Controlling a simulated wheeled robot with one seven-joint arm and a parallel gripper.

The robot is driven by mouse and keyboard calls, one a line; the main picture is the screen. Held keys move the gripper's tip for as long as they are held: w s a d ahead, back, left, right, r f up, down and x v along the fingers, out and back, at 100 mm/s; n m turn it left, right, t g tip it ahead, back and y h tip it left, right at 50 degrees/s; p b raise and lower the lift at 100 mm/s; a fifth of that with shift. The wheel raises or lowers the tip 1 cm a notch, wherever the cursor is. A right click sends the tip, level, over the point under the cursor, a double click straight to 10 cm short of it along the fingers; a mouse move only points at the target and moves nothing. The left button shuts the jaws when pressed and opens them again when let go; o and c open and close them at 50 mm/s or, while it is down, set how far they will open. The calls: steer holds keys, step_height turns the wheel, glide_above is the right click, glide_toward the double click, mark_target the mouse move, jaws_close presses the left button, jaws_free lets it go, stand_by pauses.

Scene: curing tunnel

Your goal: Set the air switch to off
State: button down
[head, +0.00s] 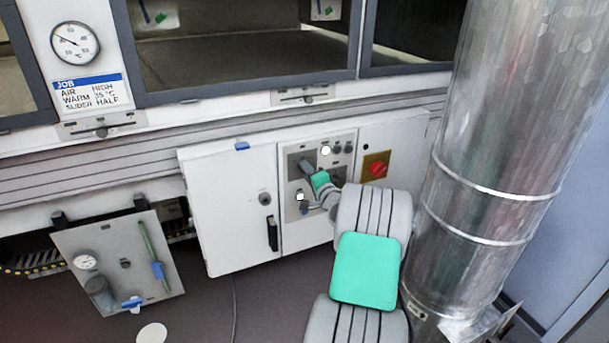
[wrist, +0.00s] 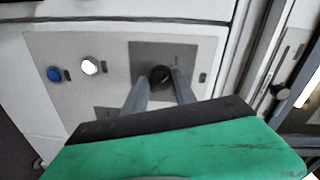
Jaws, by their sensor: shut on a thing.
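A control panel (head: 337,168) with switches and lamps is on the front of the white cabinet. In the wrist view a black knob (wrist: 160,77) sits on a grey plate (wrist: 147,50). My gripper (wrist: 159,84) is shut on this knob, one grey finger on each side. In the head view my gripper (head: 308,168) is at the panel's upper left, and its green housing hides part of the panel. The small lettering by the knob is too blurred to read, so I cannot tell its setting or whether it is the air switch.
A lit white lamp (wrist: 90,67) and a blue button (wrist: 54,74) are left of the knob. A red rotary switch (head: 377,169) is to the panel's right. A large metal duct (head: 505,140) stands close on the right.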

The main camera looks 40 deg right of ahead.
steer(key=shift+d+r, duration=0.2)
steer(key=shift+r, duration=0.2)
steer(key=c, duration=1.3)
jaws_free()
steer(key=shift+o, duration=1.4)
steer(key=shift+a+f, duration=0.1)
steer(key=shift+f, duration=0.1)
steer(key=p+v, duration=0.1)
steer(key=v, duration=0.7)
